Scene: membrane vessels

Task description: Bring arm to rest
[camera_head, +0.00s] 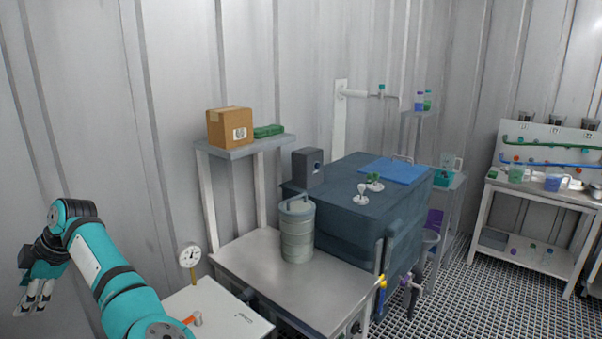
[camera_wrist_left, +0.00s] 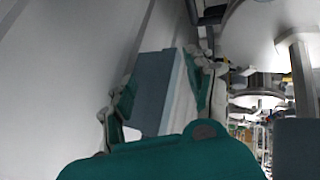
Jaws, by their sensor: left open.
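My left arm is teal with black joints and comes in at the lower left of the head view. My left gripper (camera_head: 36,296) hangs at the far left of that view, fingers pointing down, near the ribbed wall. Its fingers stand apart with nothing between them. In the left wrist view, the gripper (camera_wrist_left: 160,98) shows grey and green fingers on either side of a grey-blue flat shape that I cannot identify. My right arm and gripper are not in view.
A steel table (camera_head: 340,290) holds a stacked metal canister (camera_head: 297,235), with a large dark blue box (camera_head: 340,205) behind. A cardboard box (camera_head: 229,127) sits on a raised shelf (camera_head: 245,147). A dial gauge (camera_head: 189,256) stands near my arm. Grated floor lies open at right.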

